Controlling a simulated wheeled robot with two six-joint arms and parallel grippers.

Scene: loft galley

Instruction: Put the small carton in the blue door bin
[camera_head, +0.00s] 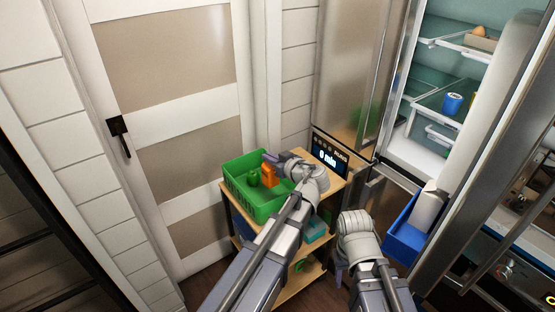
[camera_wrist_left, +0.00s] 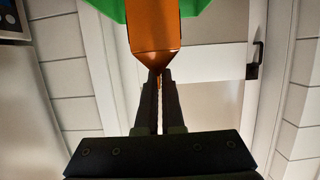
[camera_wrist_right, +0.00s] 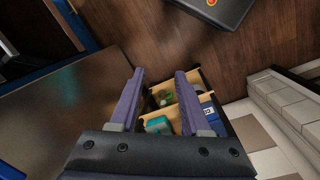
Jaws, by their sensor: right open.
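The small orange carton (camera_head: 268,176) is at the green crate (camera_head: 262,212) on top of the wooden cart. My left gripper (camera_head: 271,160) is at the carton's top. In the left wrist view the fingers (camera_wrist_left: 159,82) are close together with the pointed top of the carton (camera_wrist_left: 155,30) between them. I cannot tell whether the carton rests on the crate floor. The blue door bin (camera_head: 401,243) is low on the open fridge door and holds a tall white container (camera_head: 427,208). My right gripper (camera_wrist_right: 160,82) is open and empty, left of the bin in the head view.
A green pepper (camera_head: 253,177) lies in the crate left of the carton. The fridge is open, with a blue can (camera_head: 452,103) on a shelf. Lower cart shelves hold a teal box (camera_wrist_right: 158,125).

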